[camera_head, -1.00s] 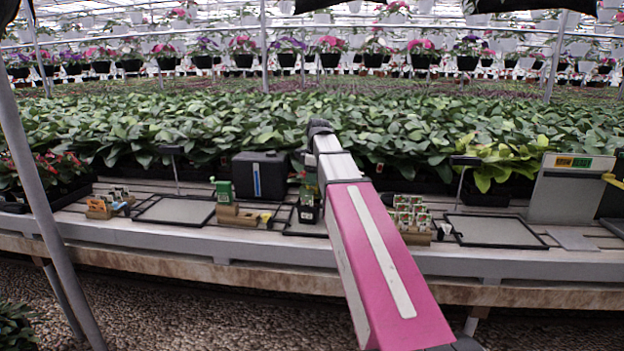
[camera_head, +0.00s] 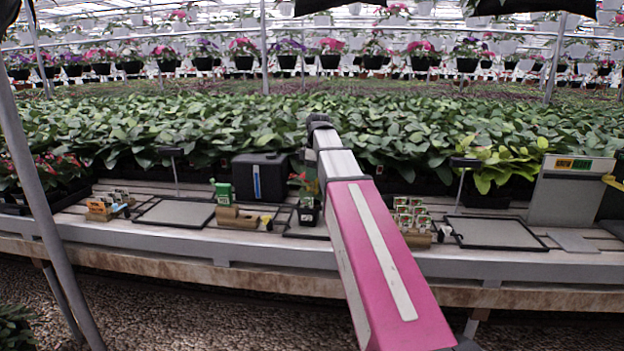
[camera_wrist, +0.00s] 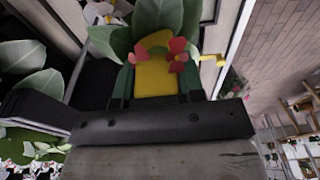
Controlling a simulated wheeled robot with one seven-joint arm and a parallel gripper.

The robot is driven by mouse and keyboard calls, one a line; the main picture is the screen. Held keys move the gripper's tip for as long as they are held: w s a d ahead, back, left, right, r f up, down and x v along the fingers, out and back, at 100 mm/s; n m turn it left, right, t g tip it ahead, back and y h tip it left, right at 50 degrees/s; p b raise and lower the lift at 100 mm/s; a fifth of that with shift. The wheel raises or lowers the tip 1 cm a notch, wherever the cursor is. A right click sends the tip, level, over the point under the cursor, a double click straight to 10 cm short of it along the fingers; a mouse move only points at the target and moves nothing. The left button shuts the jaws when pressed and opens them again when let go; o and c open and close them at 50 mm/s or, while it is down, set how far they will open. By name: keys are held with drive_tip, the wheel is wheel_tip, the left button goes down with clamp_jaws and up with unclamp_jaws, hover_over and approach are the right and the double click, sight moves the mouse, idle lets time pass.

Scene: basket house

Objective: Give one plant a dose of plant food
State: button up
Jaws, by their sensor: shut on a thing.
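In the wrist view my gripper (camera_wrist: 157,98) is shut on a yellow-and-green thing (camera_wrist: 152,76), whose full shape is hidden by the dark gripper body. Red flowers and broad green leaves (camera_wrist: 175,50) show just at and beyond the held thing; I cannot tell whether they touch. A small red-flowered plant (camera_head: 303,183) stands upright in a dark pot (camera_head: 308,213) on the bench, just left of my arm. A green container (camera_head: 223,193) stands at a brown holder (camera_head: 240,218) further left.
The slatted bench (camera_head: 150,248) has flat framed trays (camera_head: 178,212) and (camera_head: 495,232). A black box (camera_head: 260,177) stands behind the pot. Seed packets (camera_head: 410,212) sit right of my arm. A grey panel (camera_head: 570,195) stands far right. Dense leafy plants fill the back.

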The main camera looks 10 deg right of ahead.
drive_tip(key=shift+r, duration=2.2)
